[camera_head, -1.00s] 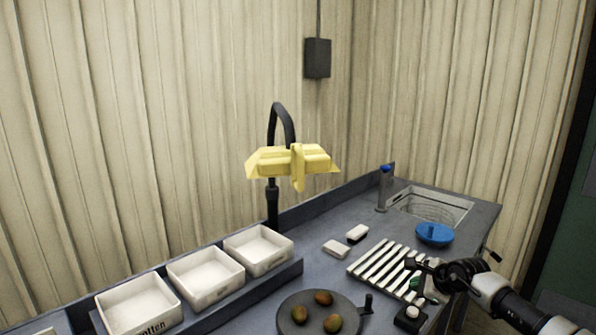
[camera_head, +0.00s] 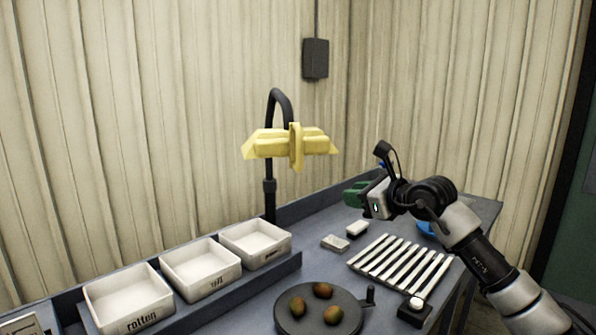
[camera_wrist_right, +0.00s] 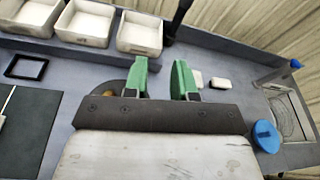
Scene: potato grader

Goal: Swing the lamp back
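The lamp (camera_head: 290,142) has a yellow shade on a black, curved gooseneck. It stands at the back of the bench, with its shade above the bench top. Its black post (camera_wrist_right: 178,18) shows at the top of the right wrist view. My right gripper (camera_head: 357,193) is to the right of the shade and lower in the head view, not touching it. In the right wrist view its green fingers (camera_wrist_right: 160,80) are apart with nothing between them. My left gripper is in neither view.
Three white bins (camera_head: 200,268) line the back left. A round dark turntable (camera_head: 343,303) holds three potatoes.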

